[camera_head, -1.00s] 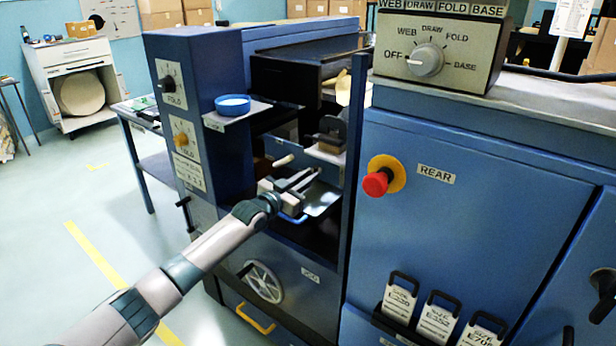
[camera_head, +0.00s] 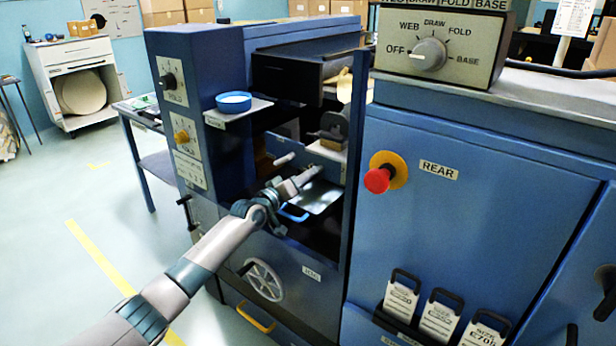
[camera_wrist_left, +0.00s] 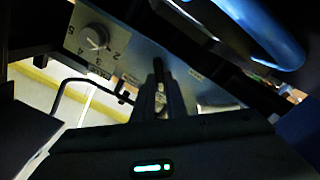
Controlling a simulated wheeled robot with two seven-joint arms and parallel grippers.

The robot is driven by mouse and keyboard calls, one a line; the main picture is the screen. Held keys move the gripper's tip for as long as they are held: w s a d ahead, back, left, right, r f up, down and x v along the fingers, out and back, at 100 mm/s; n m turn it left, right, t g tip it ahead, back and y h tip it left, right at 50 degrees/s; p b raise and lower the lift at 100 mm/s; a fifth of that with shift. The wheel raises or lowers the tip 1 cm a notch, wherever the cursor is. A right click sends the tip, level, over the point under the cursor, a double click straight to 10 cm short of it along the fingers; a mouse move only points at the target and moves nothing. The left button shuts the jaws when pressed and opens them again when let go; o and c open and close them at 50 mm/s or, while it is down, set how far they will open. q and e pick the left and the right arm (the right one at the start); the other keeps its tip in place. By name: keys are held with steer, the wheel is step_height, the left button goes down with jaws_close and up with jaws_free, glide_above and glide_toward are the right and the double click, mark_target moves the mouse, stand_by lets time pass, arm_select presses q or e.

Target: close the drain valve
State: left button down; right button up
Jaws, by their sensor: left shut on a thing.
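My left gripper (camera_head: 312,174) reaches into the open bay of the blue machine, above a metal tray with a blue handle (camera_head: 294,214). In the left wrist view the two dark fingers (camera_wrist_left: 160,88) are close together, shut on a small pale piece (camera_wrist_left: 161,99), apparently the drain valve's handle. The fingers hide most of it, so its angle cannot be told. Small labels (camera_wrist_left: 131,80) lie beside the fingers, too blurred to read. My right gripper is in neither view.
A shelf with a blue-rimmed dish (camera_head: 233,102) juts out above my arm. A red button (camera_head: 378,180) is on the panel at right.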

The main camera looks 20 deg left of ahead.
arm_select(q)
steer(key=shift+f+n, duration=0.1)
steer(key=shift+n, duration=0.4)
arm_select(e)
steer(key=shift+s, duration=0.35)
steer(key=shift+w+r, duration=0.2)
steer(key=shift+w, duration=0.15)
arm_select(q)
steer(key=c, duration=1.8)
jaws_free()
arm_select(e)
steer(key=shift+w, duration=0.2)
arm_select(q)
steer(key=shift+s, duration=0.1)
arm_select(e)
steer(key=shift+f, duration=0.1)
